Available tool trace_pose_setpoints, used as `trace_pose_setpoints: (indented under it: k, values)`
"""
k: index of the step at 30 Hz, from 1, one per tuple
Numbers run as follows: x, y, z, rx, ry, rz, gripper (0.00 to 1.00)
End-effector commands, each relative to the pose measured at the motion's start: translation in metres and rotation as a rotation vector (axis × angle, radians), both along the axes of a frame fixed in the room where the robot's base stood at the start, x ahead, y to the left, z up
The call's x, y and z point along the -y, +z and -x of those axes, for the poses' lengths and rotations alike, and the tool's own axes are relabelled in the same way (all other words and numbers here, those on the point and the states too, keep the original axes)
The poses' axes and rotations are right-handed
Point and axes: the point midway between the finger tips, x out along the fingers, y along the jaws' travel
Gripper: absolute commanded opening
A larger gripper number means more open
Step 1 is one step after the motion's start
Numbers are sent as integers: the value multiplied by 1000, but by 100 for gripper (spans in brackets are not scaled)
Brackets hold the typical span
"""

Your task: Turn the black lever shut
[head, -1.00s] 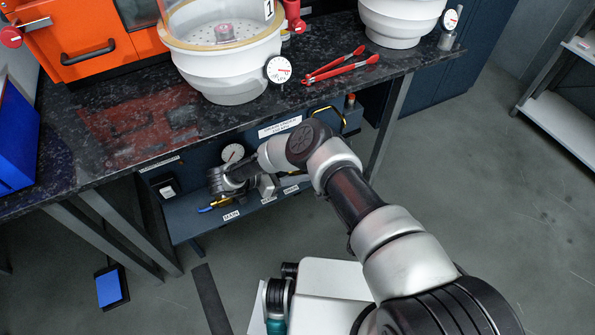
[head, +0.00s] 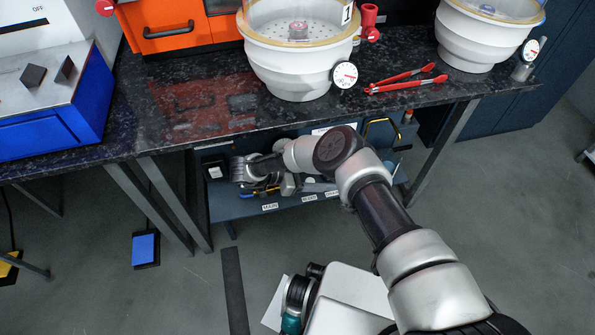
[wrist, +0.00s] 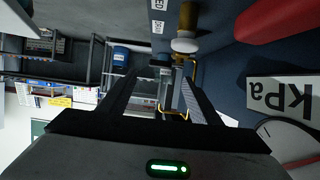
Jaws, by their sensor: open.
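My gripper (wrist: 158,80) is open in the wrist view, its two dark fingers reaching forward with a gap between them. A small dark piece (wrist: 160,60) shows beyond the fingertips; I cannot tell whether it is the black lever. In the head view the end of my arm (head: 245,173) is under the black worktop, at the left part of the blue-grey valve panel and shelf. My wrist and arm cover much of the panel there. I cannot make out the black lever for certain in the head view.
A yellow bent handle (head: 382,130) is on the panel to the right. In the wrist view a large red part (wrist: 285,15), a kPa label (wrist: 283,95) and a round gauge (wrist: 285,142) lie close on the right. The worktop (head: 210,110) overhangs; table legs stand either side.

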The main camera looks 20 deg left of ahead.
Motion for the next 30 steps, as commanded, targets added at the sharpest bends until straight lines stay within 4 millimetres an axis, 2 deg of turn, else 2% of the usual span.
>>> trace_pose_setpoints:
  k: [1, 6, 13, 18, 30]
  values:
    - [-12, 7, 7, 3, 4, -2, 58]
    - [-43, 22, 28, 2, 3, -1, 58]
    - [-72, 36, 46, 2, 0, 0, 58]
    - [-80, 39, 52, 1, 0, -1, 58]
    - [-80, 40, 52, 0, -1, 0, 58]
